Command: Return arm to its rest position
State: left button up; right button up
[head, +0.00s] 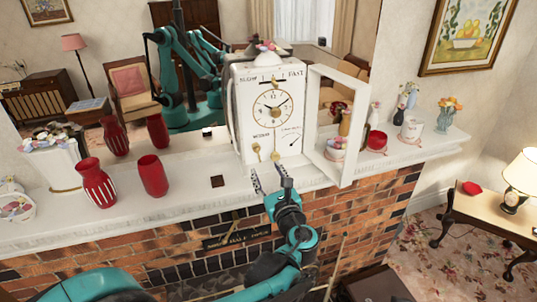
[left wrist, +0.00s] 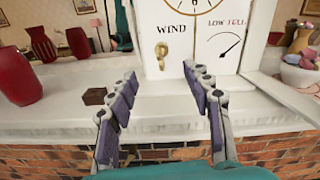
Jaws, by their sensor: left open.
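My left gripper (head: 268,178) reaches up from the bottom to the front edge of the mantel, just below the white clock (head: 240,120). In the left wrist view my left gripper (left wrist: 160,78) has its two fingers spread apart, with nothing between them. The clock's face carries a round dial (head: 272,106), and its white-framed door (head: 349,150) stands open to the right. A gold key (left wrist: 161,52) sits under the word WIND, ahead of the fingers and apart from them. The gauge (left wrist: 228,45) beside it has its needle pointing up to the right. My right gripper is not seen.
Red vases (head: 153,176) and a small brown block (head: 217,181) stand on the mantel (head: 215,205) left of the clock. A mirror behind reflects my arm. Brick lies below the mantel.

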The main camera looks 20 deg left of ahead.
pick_arm(q)
jog(key=s+a+f+n+g+b, duration=0.1)
jog(key=f+n, duration=0.1)
jog(key=s+a+f+n+g+b, duration=0.1)
jog(key=a+f+n, duration=0.1)
jog(key=f, duration=0.1)
jog(key=s+a+f+n+g+h+b, duration=0.1)
jog(key=a+f+b, duration=0.1)
jog(key=shift+s+f+n, duration=0.15)
jog(key=shift+s+n, duration=0.25)
jog(key=s+a+f+n+g+h+b, duration=0.2)
jog(key=s+a+f+n+g+b, duration=0.15)
jog(key=s+f+n, duration=0.55)
jog(key=s+d+f+n+h+b, duration=0.3)
jog(key=s+f+n, duration=0.2)
jog(key=f+n, duration=0.1)
jog(key=s+d+f+n+g+h+b, duration=0.1)
jog(key=s+d+f+n+h+b, duration=0.2)
jog(key=s+f+n+h+b, duration=0.1)
notch_tip(320, 180, down, 2)
jog(key=s+n, duration=0.1)
jog(key=n, duration=0.2)
jog(key=shift+d+f, duration=0.25)
jog(key=shift+d, duration=0.05)
